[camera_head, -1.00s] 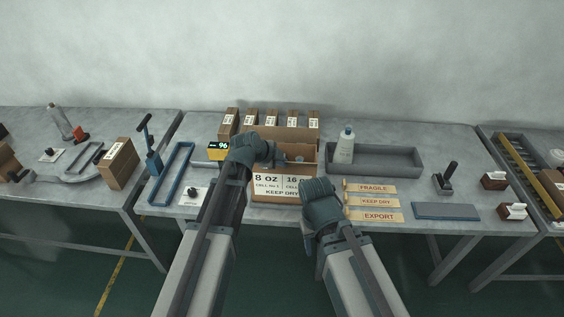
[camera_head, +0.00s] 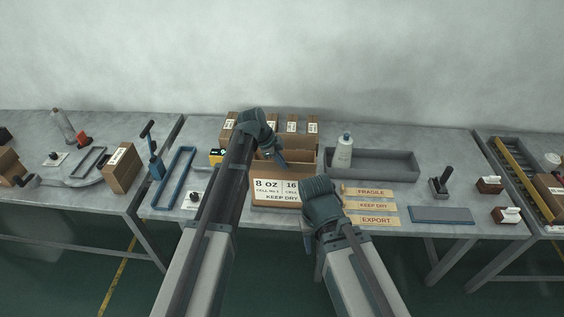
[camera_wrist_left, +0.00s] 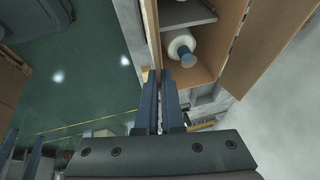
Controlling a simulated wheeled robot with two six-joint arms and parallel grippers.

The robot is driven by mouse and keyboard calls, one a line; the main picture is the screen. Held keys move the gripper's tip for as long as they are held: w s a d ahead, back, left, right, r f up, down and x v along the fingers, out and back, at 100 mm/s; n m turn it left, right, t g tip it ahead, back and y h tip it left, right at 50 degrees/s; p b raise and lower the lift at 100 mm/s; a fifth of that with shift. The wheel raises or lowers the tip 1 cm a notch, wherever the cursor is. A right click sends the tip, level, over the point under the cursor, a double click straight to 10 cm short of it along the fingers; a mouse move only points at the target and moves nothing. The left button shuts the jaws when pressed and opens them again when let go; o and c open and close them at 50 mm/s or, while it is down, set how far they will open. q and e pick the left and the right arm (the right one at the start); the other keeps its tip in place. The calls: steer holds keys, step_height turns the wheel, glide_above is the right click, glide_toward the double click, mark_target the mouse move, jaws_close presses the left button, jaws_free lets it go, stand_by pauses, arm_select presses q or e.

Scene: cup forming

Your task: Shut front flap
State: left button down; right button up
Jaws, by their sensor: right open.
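My left gripper (camera_head: 282,160) is above the box opening, fingers pointing down. In the left wrist view its fingers (camera_wrist_left: 160,95) are close together with nothing visible between them. That view shows a white bottle with a blue cap (camera_wrist_left: 181,45) inside the cardboard. My right gripper (camera_head: 318,188) is at the box's front right corner, its fingertips largely hidden.
A grey tray (camera_head: 395,176) with a white bottle (camera_head: 344,152) is right of the box. Label strips (camera_head: 370,206) lie in front of it. Small cartons (camera_head: 292,124) stand behind the box. A blue frame (camera_head: 172,178) lies to the left.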

arm_select(q)
steer(key=shift+w+g, duration=0.6)
steer(key=shift+g, duration=0.4)
steer(key=c, duration=1)
jaws_free()
steer(key=shift+c, duration=0.2)
steer(key=shift+r+p, duration=0.15)
steer(key=shift+p, duration=0.15)
steer(key=p+v, duration=1.2)
steer(key=v, duration=0.1)
steer(key=shift+w+a+r+p, duration=0.15)
steer(key=shift+a+r+p, duration=0.1)
steer(key=shift+p, duration=0.05)
